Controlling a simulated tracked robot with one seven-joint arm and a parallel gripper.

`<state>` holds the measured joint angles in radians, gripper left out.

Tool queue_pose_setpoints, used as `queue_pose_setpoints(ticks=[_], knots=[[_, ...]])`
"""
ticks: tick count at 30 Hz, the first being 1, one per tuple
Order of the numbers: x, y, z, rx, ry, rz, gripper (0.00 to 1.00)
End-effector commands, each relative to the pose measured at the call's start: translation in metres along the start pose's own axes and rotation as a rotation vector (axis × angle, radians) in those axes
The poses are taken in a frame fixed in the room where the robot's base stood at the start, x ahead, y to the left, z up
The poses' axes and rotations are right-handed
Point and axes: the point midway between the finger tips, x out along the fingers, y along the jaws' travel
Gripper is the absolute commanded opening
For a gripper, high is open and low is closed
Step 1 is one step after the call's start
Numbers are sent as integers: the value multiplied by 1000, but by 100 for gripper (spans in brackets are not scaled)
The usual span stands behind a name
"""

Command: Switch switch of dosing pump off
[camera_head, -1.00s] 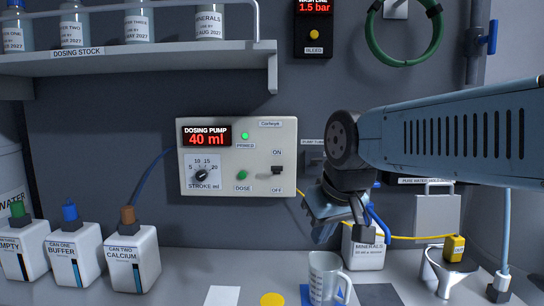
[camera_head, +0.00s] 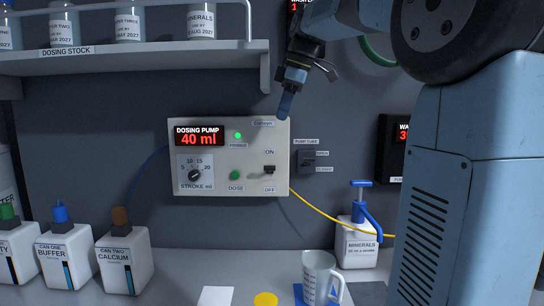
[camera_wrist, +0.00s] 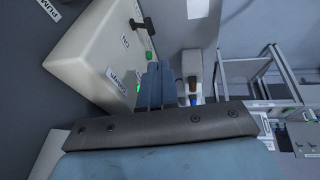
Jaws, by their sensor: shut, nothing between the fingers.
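The dosing pump (camera_head: 228,155) is a cream box on the back wall. Its red display reads 40 ml and a green lamp is lit. Its black switch (camera_head: 269,169) sits at the lower right of the panel, between the ON label above and the OFF label below. In the wrist view the box is tilted, and the dark switch (camera_wrist: 148,24) shows near the top. My gripper (camera_head: 284,108) is shut and empty, pointing down by the pump's upper right corner, above the switch. Its blue fingers show in the wrist view (camera_wrist: 156,82). I cannot tell whether they touch the box.
A pump tube valve plate (camera_head: 307,160) is on the wall right of the pump. The dosing stock shelf (camera_head: 130,61) overhangs above left.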

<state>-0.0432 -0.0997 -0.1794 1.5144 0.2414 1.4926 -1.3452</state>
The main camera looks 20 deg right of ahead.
Motion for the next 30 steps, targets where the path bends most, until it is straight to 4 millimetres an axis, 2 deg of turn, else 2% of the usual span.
queue_pose_setpoints(ticks=[14,20,30], knots=[[3,2,-1,-12,0,-2,0],[27,1,-1,-11,0,-4,0],[87,1,-1,-12,0,-3,0]])
